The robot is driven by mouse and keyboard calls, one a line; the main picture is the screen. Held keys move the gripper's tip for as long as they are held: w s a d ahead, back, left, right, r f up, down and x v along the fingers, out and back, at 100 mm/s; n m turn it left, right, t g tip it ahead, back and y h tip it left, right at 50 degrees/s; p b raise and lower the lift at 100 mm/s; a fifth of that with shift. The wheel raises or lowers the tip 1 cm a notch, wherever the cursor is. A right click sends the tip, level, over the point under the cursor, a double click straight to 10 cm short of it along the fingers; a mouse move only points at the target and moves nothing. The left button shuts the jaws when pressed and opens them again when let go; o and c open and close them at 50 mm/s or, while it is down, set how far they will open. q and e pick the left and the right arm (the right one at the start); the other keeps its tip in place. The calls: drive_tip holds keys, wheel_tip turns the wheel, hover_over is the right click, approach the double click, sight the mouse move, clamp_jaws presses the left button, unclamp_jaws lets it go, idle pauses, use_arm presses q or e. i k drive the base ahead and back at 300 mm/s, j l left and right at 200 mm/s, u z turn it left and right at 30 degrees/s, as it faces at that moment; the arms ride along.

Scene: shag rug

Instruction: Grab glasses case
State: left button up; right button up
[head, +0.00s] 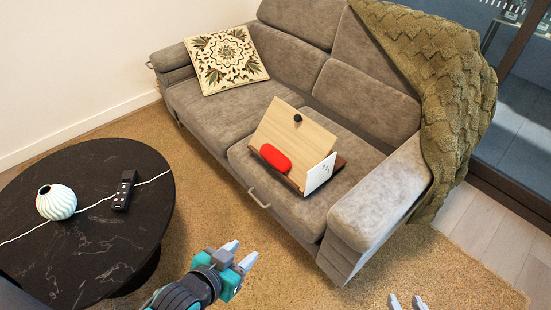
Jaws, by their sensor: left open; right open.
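The glasses case looks to be the red, rounded, elongated object (275,157). It rests against the front of a wooden board or box (297,133) on the right seat of the sofa. My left gripper (243,254) is open and empty over the rug, in front of the sofa and well short of the case. My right gripper (407,301) shows only its fingertips at the bottom edge, open and empty, right of and below the sofa's armrest.
A grey sofa (210,101) holds a patterned cushion (225,59) and a green knitted throw (445,85). A white card (319,174) leans at the wooden piece's right. A round black table (95,245) at left carries a white vase (56,202) and a remote (124,190). Rug lies clear between.

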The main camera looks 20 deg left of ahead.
sight(270, 153)
drive_tip(key=i+j+u, duration=0.2)
drive_tip(key=i, duration=0.25)
drive_tip(key=i+j+u, duration=0.2)
drive_tip(key=i, duration=0.25)
drive_tip(key=u, duration=1.45)
